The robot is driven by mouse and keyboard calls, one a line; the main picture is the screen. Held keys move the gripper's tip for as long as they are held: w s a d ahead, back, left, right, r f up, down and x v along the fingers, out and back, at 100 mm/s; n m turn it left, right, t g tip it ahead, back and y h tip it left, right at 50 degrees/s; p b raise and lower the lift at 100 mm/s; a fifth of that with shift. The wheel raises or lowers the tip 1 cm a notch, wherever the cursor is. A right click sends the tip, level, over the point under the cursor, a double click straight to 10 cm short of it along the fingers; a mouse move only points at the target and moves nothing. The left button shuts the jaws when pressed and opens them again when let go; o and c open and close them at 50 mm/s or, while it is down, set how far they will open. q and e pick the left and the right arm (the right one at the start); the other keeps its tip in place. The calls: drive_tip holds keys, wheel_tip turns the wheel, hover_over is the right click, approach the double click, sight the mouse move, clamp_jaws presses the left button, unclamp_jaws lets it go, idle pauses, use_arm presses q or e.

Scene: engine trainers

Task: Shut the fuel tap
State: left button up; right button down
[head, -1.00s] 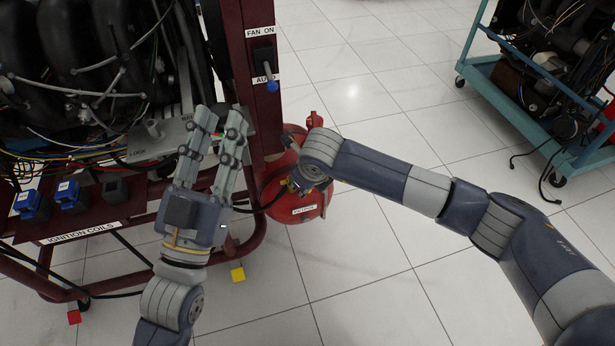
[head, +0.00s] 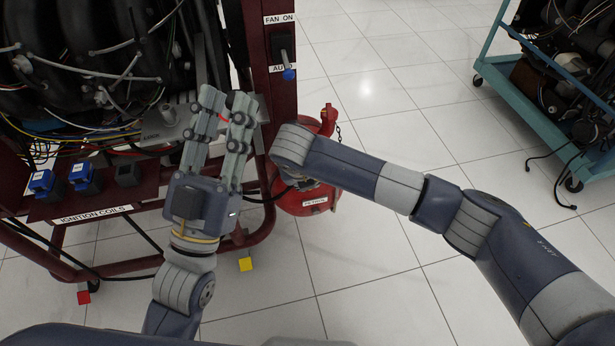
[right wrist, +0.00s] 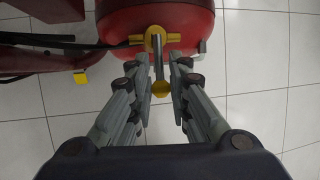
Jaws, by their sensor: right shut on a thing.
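The fuel tap (right wrist: 155,39) is a yellow fitting on the red petrol tank (right wrist: 190,20), at the top of the right wrist view. Its grey lever (right wrist: 159,60) runs down the picture to a round yellow knob (right wrist: 160,88). My right gripper (right wrist: 160,72) has its fingers on both sides of the lever and is shut on it. In the head view my right wrist covers the tap and most of that gripper; the tank (head: 308,201) shows beside it. My left gripper (head: 228,98) has its fingers apart, with nothing between them, in front of the engine stand.
The dark red engine stand (head: 273,75) with its fan switch (head: 284,50) is at the left, close to both grippers. A dark hose (right wrist: 70,45) runs to the tap. A teal trolley (head: 520,95) stands at the far right. Tiled floor between is clear.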

drive_tip(key=c, duration=1.6)
unclamp_jaws()
drive_tip(key=shift+c, duration=0.2)
drive_tip(key=shift+a+r, duration=0.1)
drive_tip(key=shift+r, duration=0.1)
drive_tip(key=v, duration=0.7)
drive_tip(key=shift+s, duration=0.15)
